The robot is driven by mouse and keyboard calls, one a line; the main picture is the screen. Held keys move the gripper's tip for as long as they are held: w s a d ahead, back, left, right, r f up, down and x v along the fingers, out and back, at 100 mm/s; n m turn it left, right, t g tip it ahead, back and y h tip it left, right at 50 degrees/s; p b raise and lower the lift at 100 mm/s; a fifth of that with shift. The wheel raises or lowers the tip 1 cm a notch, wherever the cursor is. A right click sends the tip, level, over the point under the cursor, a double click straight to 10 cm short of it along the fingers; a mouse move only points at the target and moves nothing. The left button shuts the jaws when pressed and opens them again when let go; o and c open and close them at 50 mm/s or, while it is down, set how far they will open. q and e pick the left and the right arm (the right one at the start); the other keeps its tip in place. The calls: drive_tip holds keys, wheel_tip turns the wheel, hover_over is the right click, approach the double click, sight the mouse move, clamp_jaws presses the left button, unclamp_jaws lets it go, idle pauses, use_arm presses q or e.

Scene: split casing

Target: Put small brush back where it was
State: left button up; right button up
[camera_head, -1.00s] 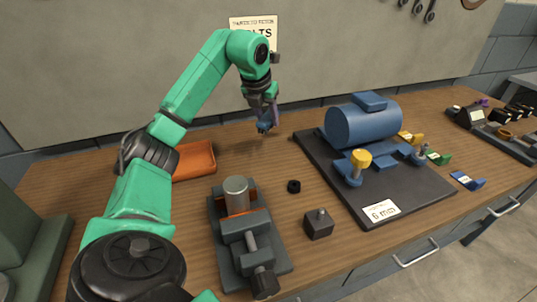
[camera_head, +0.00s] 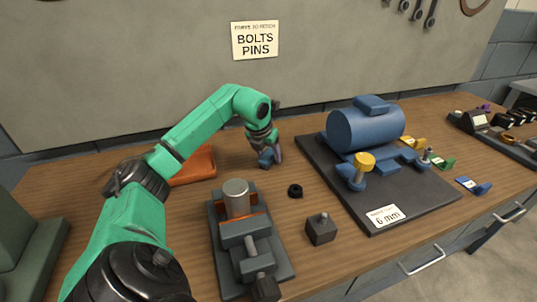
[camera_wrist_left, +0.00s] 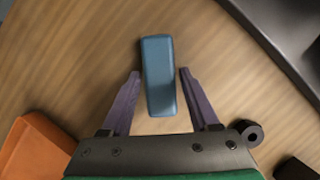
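A small blue block with rounded edges (camera_wrist_left: 159,76), which appears to be the small brush, lies between the fingers of my left gripper (camera_wrist_left: 160,73) in the left wrist view. Thin gaps show between it and both purple fingers, so the gripper looks open around it. In the head view the blue brush (camera_head: 266,158) is at the tip of my left gripper (camera_head: 270,153), low at the wooden bench top. No bristles can be made out. My right gripper is not in view.
An orange tray (camera_head: 194,167) lies left of the gripper. A vise (camera_head: 240,240), a black ring (camera_head: 295,190) and a dark block (camera_head: 321,229) stand in front. A dark mat (camera_head: 420,204) with a blue casing (camera_head: 362,128) is at the right. Bench around the brush is clear.

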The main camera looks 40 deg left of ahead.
use_arm(q)
drive_tip(key=shift+s+r, duration=0.1)
drive_tip(key=shift+r, duration=0.35)
drive_tip(key=v, duration=1.1)
drive_tip(key=shift+r, duration=0.2)
drive_tip(key=shift+p, duration=0.35)
